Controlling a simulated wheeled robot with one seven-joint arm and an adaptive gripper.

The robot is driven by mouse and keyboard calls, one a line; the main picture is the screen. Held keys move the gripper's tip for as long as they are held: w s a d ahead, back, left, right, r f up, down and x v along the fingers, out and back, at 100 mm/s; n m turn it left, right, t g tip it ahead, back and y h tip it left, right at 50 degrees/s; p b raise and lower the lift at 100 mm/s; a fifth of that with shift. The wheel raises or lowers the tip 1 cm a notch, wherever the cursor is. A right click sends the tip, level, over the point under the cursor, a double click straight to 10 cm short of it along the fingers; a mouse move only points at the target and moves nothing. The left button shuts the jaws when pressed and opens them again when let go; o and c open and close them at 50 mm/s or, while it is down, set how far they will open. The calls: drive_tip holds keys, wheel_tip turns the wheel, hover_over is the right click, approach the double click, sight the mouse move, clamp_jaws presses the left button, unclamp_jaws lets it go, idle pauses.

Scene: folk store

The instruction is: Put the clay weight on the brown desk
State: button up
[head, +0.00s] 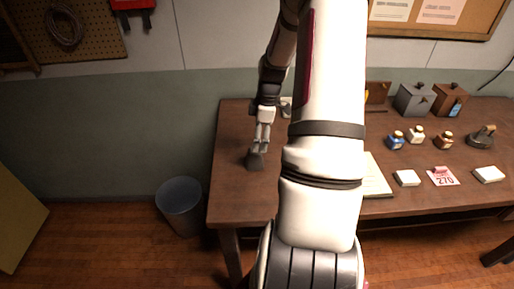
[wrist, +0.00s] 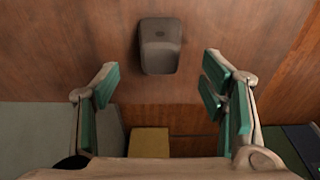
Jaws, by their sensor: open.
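The clay weight (head: 255,162) is a small dark grey-brown block at the left end of the brown desk (head: 238,195). It appears to rest on the desk top. In the wrist view the weight (wrist: 160,46) shows whole against the brown wood, a little beyond my fingertips and roughly centred between them. My gripper (head: 261,149) points down just above the weight in the head view. In the wrist view my gripper (wrist: 160,82) is open, with its green-padded fingers spread wide and nothing between them. I cannot tell the exact gap to the weight.
Grey and brown boxes (head: 414,99), small bottles (head: 416,134), a "270" card (head: 443,177) and white blocks (head: 407,178) stand on the desk's right part. My arm hides its middle. A bin (head: 181,205) stands on the floor left of the desk.

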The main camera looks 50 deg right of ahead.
wheel_tip(320, 180, up, 6)
drive_tip(key=w+a+r+m+h, duration=0.1)
drive_tip(key=a+r+m+h, duration=0.15)
drive_tip(key=a+r, duration=1.4)
drive_tip(key=s+a+r+m+t, duration=0.2)
drive_tip(key=s+a, duration=0.4)
drive_tip(key=a, duration=0.3)
drive_tip(key=s+a+r+m+t+y, duration=0.1)
drive_tip(key=s+a+r+m+t, duration=0.1)
drive_tip(key=s+a, duration=0.4)
drive_tip(key=a+r+m, duration=0.1)
drive_tip(key=a, duration=0.2)
drive_tip(key=shift+s, duration=0.3)
drive_tip(key=shift+a+m, duration=0.1)
drive_tip(key=shift+m, duration=0.15)
